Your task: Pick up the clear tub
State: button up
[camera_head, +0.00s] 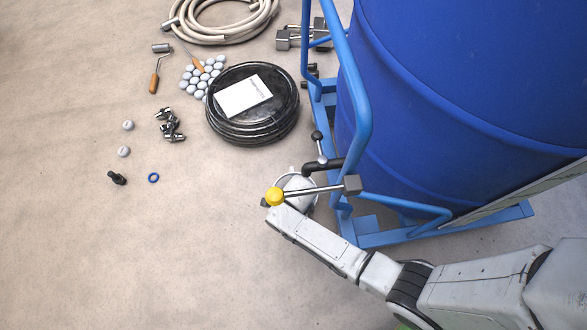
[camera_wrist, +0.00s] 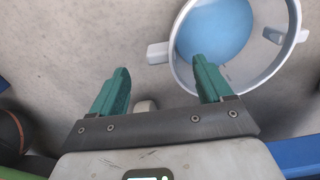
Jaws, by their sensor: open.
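The clear tub (camera_wrist: 289,52) is a round vessel with a pale rim and side lugs, at the upper right of the wrist view. A blue round area shows inside it. In the head view the tub (camera_head: 294,183) is partly hidden under the outlet valve and the end of my arm. My gripper (camera_wrist: 160,68) has two green fingers spread apart with nothing between them. The right finger overlaps the tub's near left rim in the picture; I cannot tell if they touch. In the head view my fingers are hidden.
A yellow-knobbed valve lever (camera_head: 322,190) reaches over the tub. A blue drum (camera_head: 465,90) in a blue frame (camera_head: 362,90) stands to the right. A black coil (camera_head: 250,130), small fittings (camera_head: 172,127) and a beige hose (camera_head: 200,38) lie behind.

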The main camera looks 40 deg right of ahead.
jog(key=shift+w+d+f+b, duration=0.1)
jog(key=shift+f+b, duration=1)
jog(key=shift+f, duration=0.5)
jog(key=shift+w+d+f+b, duration=0.1)
jog(key=shift+f+b, duration=1)
jog(key=shift+f, duration=0.5)
jog(key=shift+c, duration=0.4)
grip_shut()
jog(key=shift+r, duration=0.1)
